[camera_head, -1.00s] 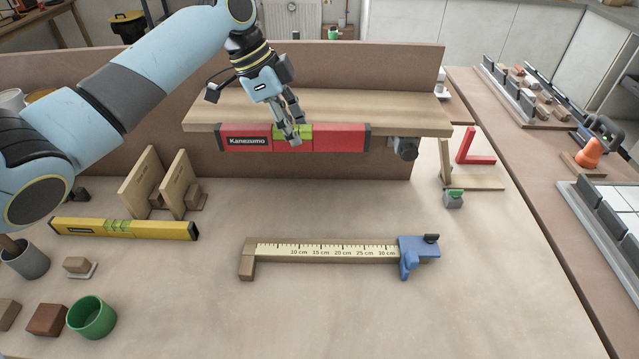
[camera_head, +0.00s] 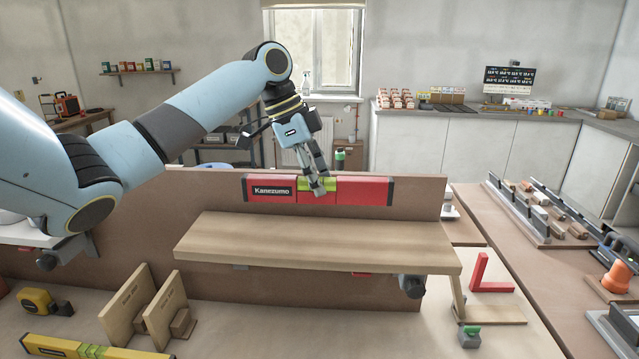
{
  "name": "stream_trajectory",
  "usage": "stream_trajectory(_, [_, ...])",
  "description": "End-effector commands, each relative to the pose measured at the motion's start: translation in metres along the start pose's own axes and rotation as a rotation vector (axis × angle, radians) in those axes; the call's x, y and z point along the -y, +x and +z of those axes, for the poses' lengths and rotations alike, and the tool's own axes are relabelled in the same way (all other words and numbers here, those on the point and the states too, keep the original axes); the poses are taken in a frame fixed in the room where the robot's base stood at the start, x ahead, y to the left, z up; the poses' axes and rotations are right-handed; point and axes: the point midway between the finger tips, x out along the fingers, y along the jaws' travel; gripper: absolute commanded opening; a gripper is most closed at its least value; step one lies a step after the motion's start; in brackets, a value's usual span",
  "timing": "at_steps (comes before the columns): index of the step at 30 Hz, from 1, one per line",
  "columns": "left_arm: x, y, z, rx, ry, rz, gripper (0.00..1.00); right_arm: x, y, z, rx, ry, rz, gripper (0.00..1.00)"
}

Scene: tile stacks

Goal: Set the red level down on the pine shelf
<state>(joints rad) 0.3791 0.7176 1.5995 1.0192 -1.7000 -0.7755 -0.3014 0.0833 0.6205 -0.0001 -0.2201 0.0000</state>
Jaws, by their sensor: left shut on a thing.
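The red level (camera_head: 365,190) is a long red bar with black end caps, a "Kanezumo" label and a yellow-green middle section. My left gripper (camera_head: 322,188) is shut on that middle section from above. The level is roughly horizontal and appears above the pine shelf, with a gap between them in the picture. The pine shelf (camera_head: 310,243) is a pale wooden board in front of a brown upright panel, and its top shows bare. My right gripper is not in view.
The brown panel (camera_head: 200,190) stands behind the shelf. Two wooden brackets (camera_head: 125,303), a yellow level (camera_head: 75,347) and a tape measure (camera_head: 38,300) are at lower left. A red L-shaped piece (camera_head: 488,276) stands right of the shelf.

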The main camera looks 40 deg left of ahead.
Motion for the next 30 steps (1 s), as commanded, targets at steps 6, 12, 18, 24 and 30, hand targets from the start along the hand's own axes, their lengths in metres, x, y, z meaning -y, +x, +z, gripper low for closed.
stream_trajectory(6, [0.000,0.025,0.010,-0.001,0.002,-0.002,0.00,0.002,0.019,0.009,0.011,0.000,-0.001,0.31])
stream_trajectory(12, [0.000,0.047,0.019,0.000,0.001,-0.001,0.00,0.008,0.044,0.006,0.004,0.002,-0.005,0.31])
stream_trajectory(18, [0.000,0.057,0.023,0.000,0.001,-0.001,0.00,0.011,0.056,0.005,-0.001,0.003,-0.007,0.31])
stream_trajectory(24, [0.000,0.056,0.023,0.000,0.002,-0.002,0.00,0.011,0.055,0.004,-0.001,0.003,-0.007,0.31])
stream_trajectory(30, [0.000,0.056,0.023,0.000,0.002,-0.002,0.00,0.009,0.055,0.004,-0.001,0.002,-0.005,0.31])
